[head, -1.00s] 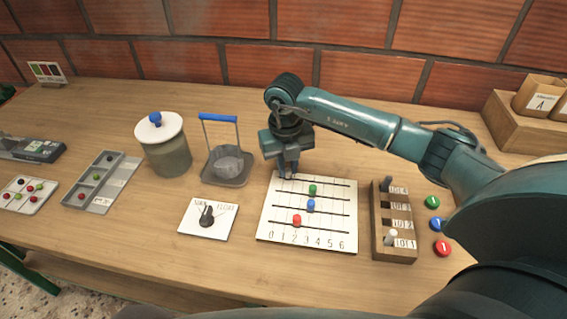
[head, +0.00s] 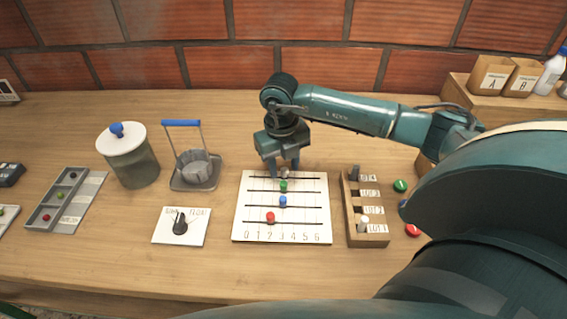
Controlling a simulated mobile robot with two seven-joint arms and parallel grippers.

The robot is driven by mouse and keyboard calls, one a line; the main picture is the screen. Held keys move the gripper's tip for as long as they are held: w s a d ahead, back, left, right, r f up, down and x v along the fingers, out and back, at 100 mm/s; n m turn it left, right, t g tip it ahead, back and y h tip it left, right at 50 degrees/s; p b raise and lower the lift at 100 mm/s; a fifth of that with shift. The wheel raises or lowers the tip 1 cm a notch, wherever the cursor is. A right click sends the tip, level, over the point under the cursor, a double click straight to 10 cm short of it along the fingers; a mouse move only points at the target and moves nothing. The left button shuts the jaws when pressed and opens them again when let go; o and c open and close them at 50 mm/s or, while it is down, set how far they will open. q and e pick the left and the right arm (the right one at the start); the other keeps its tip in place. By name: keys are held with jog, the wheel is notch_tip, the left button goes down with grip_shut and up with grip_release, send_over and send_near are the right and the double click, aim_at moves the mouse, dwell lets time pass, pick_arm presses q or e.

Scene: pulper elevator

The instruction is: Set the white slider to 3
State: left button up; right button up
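The slider board (head: 239,225) lies on the table, with rails and a scale from 0 to 6 along its front edge. The white slider (head: 285,173) is on the farthest rail, at about 3. The green slider (head: 283,186) and blue slider (head: 283,201) are nearly in line with it, and the red slider (head: 270,218) is near 2. My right gripper (head: 284,171) points down over the far rail. Its fingers are apart, one on each side of the white slider, with gaps visible. My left gripper is not in view.
A wooden block with several switches (head: 353,243) stands right of the board. A dial plate (head: 163,233), a blue-handled basket (head: 196,170) and a lidded jar (head: 136,165) are to the left. The table in front is clear.

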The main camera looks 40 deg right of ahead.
aim_at(282, 170)
notch_tip(282, 170, up, 13)
jog(key=shift+a, duration=0.3)
dwell(0.4)
dwell(0.4)
